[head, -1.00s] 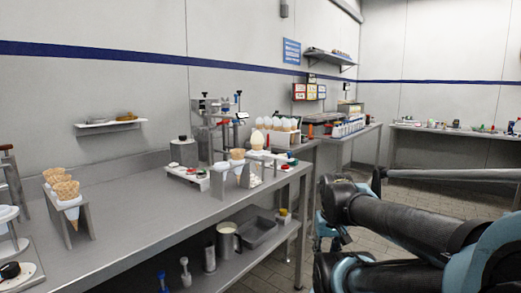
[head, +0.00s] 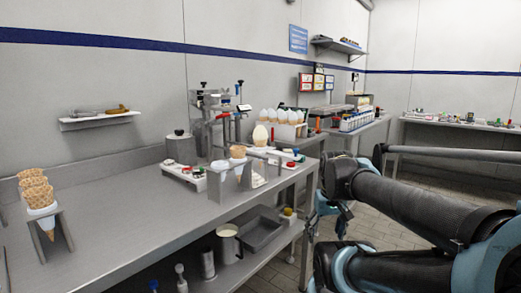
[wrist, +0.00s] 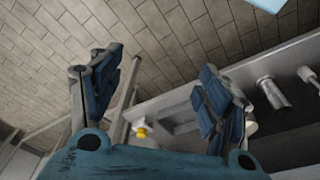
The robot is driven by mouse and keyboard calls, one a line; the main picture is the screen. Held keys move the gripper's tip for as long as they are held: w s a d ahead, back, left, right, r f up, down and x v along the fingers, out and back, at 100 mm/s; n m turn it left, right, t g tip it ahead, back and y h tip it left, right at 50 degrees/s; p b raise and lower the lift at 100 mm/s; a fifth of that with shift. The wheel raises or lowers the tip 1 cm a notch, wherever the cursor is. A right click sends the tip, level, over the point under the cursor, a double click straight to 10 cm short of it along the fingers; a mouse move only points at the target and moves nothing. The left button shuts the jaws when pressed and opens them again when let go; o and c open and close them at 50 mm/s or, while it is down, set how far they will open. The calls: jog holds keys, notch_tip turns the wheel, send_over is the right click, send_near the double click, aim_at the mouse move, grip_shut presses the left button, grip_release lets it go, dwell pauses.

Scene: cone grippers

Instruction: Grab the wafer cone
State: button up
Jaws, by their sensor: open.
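A stack of wafer cones (head: 36,190) stands upright in a grey metal holder (head: 63,232) at the left end of the steel counter in the head view. Another wafer cone (head: 238,152) sits in a second holder (head: 216,181) toward the counter's right end. My gripper (wrist: 160,92) is open and empty in the wrist view, with its two blue-padded fingers wide apart above the tiled floor and the lower shelf. In the head view my arm reaches in from the right, beyond the counter's right end and well apart from the cones.
The steel counter (head: 130,215) has a wide clear top between the two holders. A lower shelf holds a jug (head: 228,245) and a grey bin (head: 262,233). White egg-shaped items (head: 281,116) stand in a rack behind. A wall shelf (head: 98,122) hangs above the counter.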

jog(key=w+a+r+n, duration=0.35)
jog(key=w+r, duration=0.55)
jog(key=r, duration=0.5)
notch_tip(320, 180, up, 25)
jog(key=n+g, duration=0.2)
jog(key=n, duration=1)
send_over(260, 138)
notch_tip(260, 138, down, 17)
jog(key=shift+d+r, duration=0.1)
jog(key=shift+r, duration=0.1)
jog(key=shift+c, duration=0.2)
jog(key=shift+s, duration=0.1)
jog(key=c, duration=0.8)
